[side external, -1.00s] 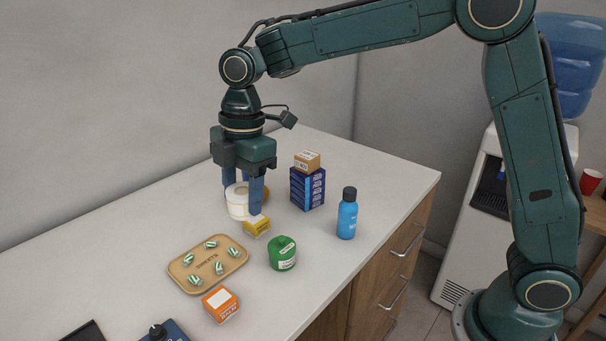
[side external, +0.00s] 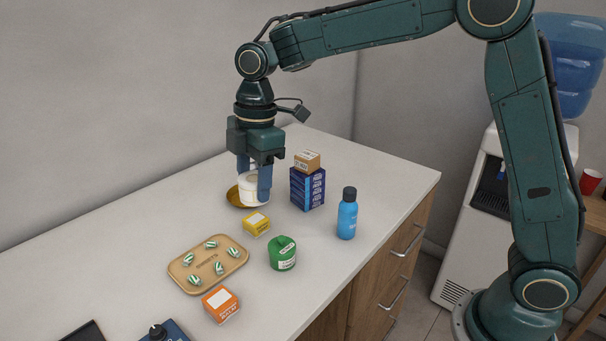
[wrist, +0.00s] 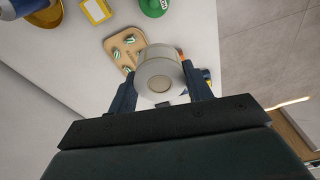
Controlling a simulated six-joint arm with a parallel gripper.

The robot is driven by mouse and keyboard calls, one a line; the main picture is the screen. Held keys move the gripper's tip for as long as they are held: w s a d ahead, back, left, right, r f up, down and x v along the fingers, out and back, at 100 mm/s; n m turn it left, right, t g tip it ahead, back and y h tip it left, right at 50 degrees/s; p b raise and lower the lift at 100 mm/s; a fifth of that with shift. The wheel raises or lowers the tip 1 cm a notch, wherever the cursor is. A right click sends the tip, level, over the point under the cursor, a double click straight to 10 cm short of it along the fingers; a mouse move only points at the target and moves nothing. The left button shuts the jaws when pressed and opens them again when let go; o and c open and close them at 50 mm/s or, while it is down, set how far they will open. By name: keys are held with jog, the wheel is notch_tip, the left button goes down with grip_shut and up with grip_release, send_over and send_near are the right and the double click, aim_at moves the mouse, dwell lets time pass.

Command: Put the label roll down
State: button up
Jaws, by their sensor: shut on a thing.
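The label roll (side external: 247,188) is white and is held between the two fingers of my gripper (side external: 254,186). In the wrist view the label roll (wrist: 160,76) sits between my gripper's fingertips (wrist: 160,88), with its round end and core facing the camera. In the side view my gripper points down and the roll is in front of or over a round brass-coloured dish (side external: 234,197). I cannot tell for certain whether the roll touches the dish or the counter (side external: 130,225).
A yellow box (side external: 256,224), a green container (side external: 282,253), a tan tray (side external: 206,282) of several striped pieces and an orange box (side external: 220,303) lie nearer the camera. Stacked blue boxes (side external: 307,188) with a small carton on top (side external: 307,161) and a blue bottle (side external: 347,214) stand to the right.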

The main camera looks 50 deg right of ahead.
jog(key=s+d+m+t+h, duration=0.1)
jog(key=d+m, duration=0.7)
jog(key=d, duration=0.9)
jog(key=s+d+m, duration=0.2)
jog(key=d+m, duration=0.6)
jog(key=d, duration=0.9)
notch_tip(320, 180, down, 16)
jog(key=shift+w+a+r, duration=0.1)
jog(key=shift+r, duration=0.15)
jog(key=shift+f, duration=0.1)
jog(key=shift+f, duration=2.05)
jog(key=shift+f, duration=0.1)
jog(key=o, duration=1)
